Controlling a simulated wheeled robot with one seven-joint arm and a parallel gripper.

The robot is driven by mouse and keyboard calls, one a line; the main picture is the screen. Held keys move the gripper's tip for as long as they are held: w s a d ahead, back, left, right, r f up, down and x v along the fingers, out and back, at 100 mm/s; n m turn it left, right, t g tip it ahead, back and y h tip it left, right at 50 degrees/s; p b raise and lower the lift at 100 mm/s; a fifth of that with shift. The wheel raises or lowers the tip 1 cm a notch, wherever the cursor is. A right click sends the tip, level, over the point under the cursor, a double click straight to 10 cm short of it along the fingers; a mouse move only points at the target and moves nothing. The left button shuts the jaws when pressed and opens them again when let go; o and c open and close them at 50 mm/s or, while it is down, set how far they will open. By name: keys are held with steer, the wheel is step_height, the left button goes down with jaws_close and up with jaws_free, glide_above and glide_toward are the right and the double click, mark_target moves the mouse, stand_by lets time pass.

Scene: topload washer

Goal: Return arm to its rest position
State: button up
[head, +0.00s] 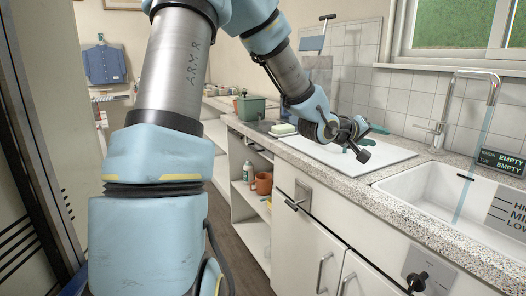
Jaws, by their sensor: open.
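My arm (180,75) rises in the left foreground of the head view and bends over to the right. My gripper (368,142) is at its far end, above the white board (390,158) on the counter. The gripper is open, and I see nothing held between its fingers. I cannot tell how far it is above the board. Part of the counter behind the arm is hidden.
The speckled counter (440,213) holds a white sink (432,187) with a tall tap (492,88) at right. A green bin (252,107) and a pale green-and-white block (283,130) stand farther back. Open shelves (252,199) and cabinet doors lie below. Clear floor shows beside the cabinets.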

steer(key=a+f+y, duration=0.1)
steer(key=a, duration=0.2)
steer(key=a+f+y+p, duration=0.1)
steer(key=a, duration=0.1)
steer(key=a+f+y, duration=0.2)
steer(key=a, duration=0.1)
steer(key=shift+w+a+f, duration=0.1)
steer(key=shift+w+a, duration=0.2)
steer(key=shift+w, duration=0.1)
steer(key=s+a+f+g+y+p, duration=0.15)
steer(key=s+a+y, duration=0.25)
steer(key=a, duration=0.7)
steer(key=s+a+f+g+y+p, duration=0.1)
steer(key=s+a+f+y+p, duration=0.2)
steer(key=a, duration=0.7)
steer(key=s+a+r+g+y, duration=0.1)
steer(key=s+a+g, duration=0.2)
steer(key=s+a, duration=0.4)
steer(key=s, duration=0.3)
steer(key=shift+a, duration=0.25)
steer(key=shift+g, duration=0.25)
steer(key=shift+c, duration=0.3)
